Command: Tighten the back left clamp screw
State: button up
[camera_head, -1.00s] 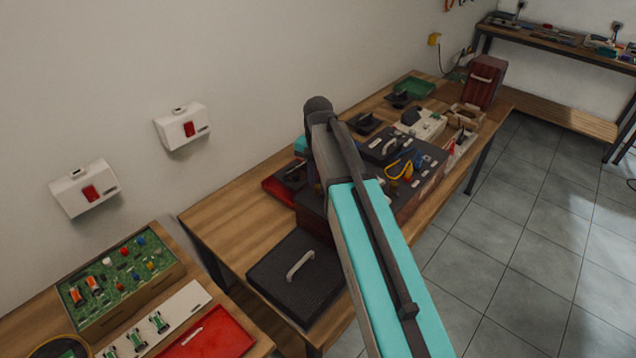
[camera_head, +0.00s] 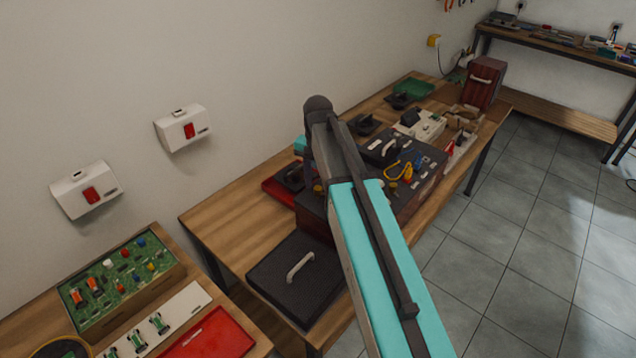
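A dark hifi unit (camera_head: 425,172) with a brown wooden front stands on the long wooden bench, partly covered by my arm. A yellow cable and small light parts show on its top. A small brass-coloured knob (camera_head: 319,188) shows on the unit's left part, just left of my arm. I cannot tell for sure whether it is the back left clamp screw. My grey and teal arm reaches up across the middle of the picture and bends over the unit. My gripper is hidden behind the arm, so its fingers and any contact do not show.
A black lidded box with a light handle (camera_head: 300,268) sits on the bench's near end. A red tray (camera_head: 280,188) lies left of the unit. A green tray (camera_head: 414,89) and a reddish-brown case (camera_head: 483,80) stand farther back. Bare bench lies at left; tiled floor is clear at right.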

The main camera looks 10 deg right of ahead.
aim_at(318, 188)
notch_tip(318, 188, up, 13)
jog(key=p, duration=0.7)
dwell(0.7)
